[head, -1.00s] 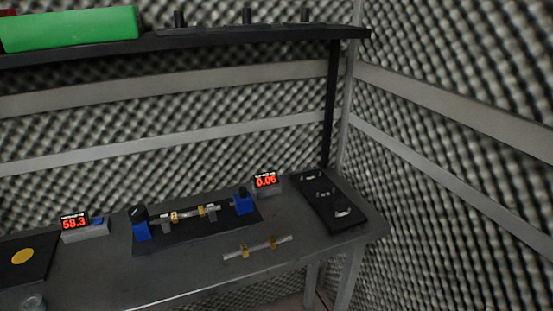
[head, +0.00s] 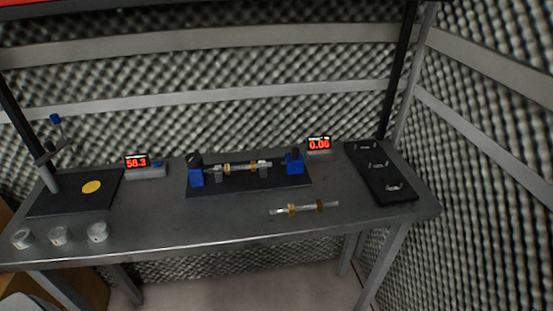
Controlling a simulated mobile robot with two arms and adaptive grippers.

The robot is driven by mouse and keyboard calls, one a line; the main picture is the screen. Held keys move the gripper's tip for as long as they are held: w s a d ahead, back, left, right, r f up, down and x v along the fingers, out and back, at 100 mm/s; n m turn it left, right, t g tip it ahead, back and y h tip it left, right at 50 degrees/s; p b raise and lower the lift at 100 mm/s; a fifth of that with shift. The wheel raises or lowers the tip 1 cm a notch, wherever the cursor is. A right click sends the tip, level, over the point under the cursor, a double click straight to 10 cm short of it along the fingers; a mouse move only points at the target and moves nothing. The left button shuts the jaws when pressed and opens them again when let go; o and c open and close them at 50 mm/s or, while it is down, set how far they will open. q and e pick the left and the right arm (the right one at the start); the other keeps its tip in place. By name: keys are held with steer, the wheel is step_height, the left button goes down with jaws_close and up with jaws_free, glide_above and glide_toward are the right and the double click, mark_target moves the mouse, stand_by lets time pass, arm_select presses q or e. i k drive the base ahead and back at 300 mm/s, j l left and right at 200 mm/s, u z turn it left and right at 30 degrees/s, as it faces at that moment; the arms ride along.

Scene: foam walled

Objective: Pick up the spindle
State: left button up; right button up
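I cannot tell from the picture which of the two is meant by the spindle. Neither of my grippers shows in this view.
On the grey table (head: 180,215), a black tray (head: 378,163) with small metal parts is at the right.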

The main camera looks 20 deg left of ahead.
mark_target(253, 166)
steer(key=u, duration=1.35)
